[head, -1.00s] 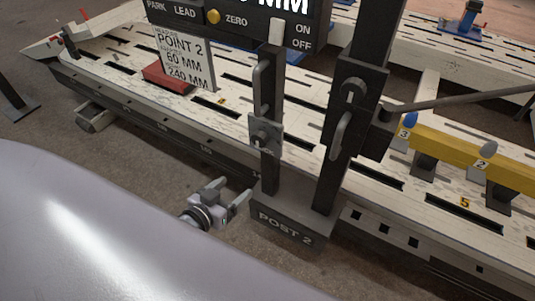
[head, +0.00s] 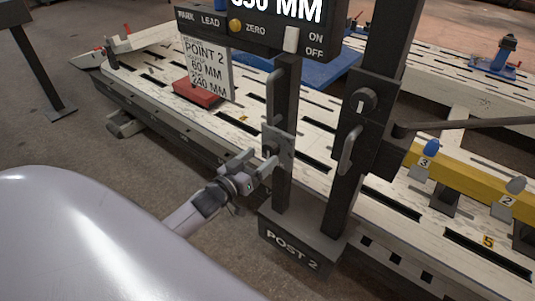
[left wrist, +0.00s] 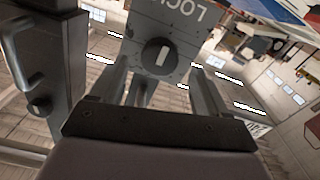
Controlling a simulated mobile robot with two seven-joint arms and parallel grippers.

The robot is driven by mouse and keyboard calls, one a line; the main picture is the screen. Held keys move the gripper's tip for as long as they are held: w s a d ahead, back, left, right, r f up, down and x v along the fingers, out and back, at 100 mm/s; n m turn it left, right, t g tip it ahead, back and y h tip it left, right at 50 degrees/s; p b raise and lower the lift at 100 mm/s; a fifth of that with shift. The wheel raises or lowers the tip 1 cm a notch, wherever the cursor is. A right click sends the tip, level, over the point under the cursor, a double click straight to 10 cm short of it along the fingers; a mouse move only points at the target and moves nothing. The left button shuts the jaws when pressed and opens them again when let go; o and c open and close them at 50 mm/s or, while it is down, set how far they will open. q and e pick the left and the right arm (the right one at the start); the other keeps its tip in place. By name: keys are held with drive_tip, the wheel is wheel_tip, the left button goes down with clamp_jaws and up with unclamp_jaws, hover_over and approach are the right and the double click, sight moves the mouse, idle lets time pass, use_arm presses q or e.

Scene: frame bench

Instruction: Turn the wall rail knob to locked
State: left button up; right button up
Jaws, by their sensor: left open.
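A round dark knob (left wrist: 158,56) with a white pointer line sits on a grey plate (left wrist: 180,36) in the left wrist view. The line runs nearly upright in that view. Upside-down, cut-off lettering reading "LOC" stands above the knob. In the head view this plate (head: 283,143) is on the thin post, its knob mostly hidden by my gripper. My left gripper (head: 258,166) is open in front of it. In the left wrist view its fingers (left wrist: 158,80) stand either side of the knob, with no clear contact. My right gripper is not in view.
A second knob (head: 363,101) and a handle (head: 348,149) are on the thicker post. The control box (head: 262,33) hangs above the thin post. A yellow rail (head: 470,178) with numbered knobs lies to the right.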

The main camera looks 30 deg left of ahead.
sight(268, 151)
use_arm(q)
drive_tip(key=shift+w+d, duration=0.15)
drive_tip(key=shift+w, duration=1.7)
drive_tip(key=c, duration=1.1)
